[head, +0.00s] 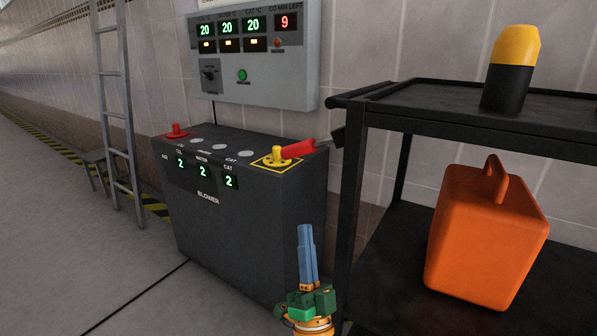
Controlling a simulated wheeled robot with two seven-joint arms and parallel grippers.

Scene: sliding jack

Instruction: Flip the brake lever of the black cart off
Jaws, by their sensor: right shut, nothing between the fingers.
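The black cart (463,97) stands at the right, with a top shelf and a lower shelf. A lever with a red grip (299,148) and a grey shaft reaches left from a black block at the cart's left post; I take it as the brake lever. In this view its red end overlaps a yellow knob (275,156) on the blower box; whether they touch I cannot tell. My right gripper (305,228) is shut and empty, with blue fingers pointing up, below the lever in the picture and apart from it. My left gripper is out of view.
The dark blower box (230,227) stands left of the cart, with a red knob (176,131) on top. A grey control panel (255,62) hangs above. A yellow-black canister (510,70) and an orange case (485,245) are on the cart.

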